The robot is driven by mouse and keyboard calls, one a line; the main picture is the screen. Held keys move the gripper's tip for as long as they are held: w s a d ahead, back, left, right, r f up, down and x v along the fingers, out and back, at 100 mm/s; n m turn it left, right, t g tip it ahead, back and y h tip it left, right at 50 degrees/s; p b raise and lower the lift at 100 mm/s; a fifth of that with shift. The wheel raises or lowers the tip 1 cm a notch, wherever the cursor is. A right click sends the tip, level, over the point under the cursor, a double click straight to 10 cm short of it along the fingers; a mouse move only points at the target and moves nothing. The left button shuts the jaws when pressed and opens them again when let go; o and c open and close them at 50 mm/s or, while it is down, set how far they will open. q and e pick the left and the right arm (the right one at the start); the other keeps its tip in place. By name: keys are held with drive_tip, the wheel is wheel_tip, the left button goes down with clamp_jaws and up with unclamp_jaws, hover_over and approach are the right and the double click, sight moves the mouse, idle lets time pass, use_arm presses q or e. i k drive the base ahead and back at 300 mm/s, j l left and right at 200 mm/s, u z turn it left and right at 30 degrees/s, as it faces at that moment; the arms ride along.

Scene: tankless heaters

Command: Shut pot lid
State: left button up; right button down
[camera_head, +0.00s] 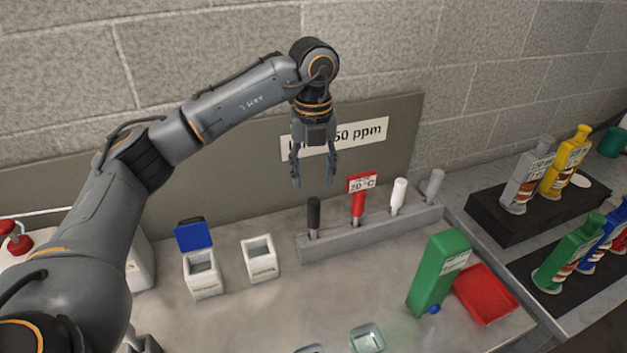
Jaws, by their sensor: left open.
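A small white pot (203,279) stands on the counter at the left centre. Its blue lid (192,234) is open, standing upright at the pot's back edge. A second white pot (260,261), open at the top with no lid visible on it, stands just to its right. My left gripper (313,182) is open and empty, fingers pointing down. It appears above and to the right of both pots, in front of the wall panel. My right gripper is not in view.
A grey rack (375,232) with several upright handled tools stands below my left gripper. A green container (437,272) and a red tray (486,294) are at the right. A glass dish (367,338) sits at the front. Bottles stand on dark trays far right.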

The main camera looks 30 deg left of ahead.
sight(192, 234)
drive_tip(key=k+l, duration=0.5)
drive_tip(key=k, duration=0.15)
drive_tip(key=k+l, duration=0.45)
drive_tip(key=k, duration=0.25)
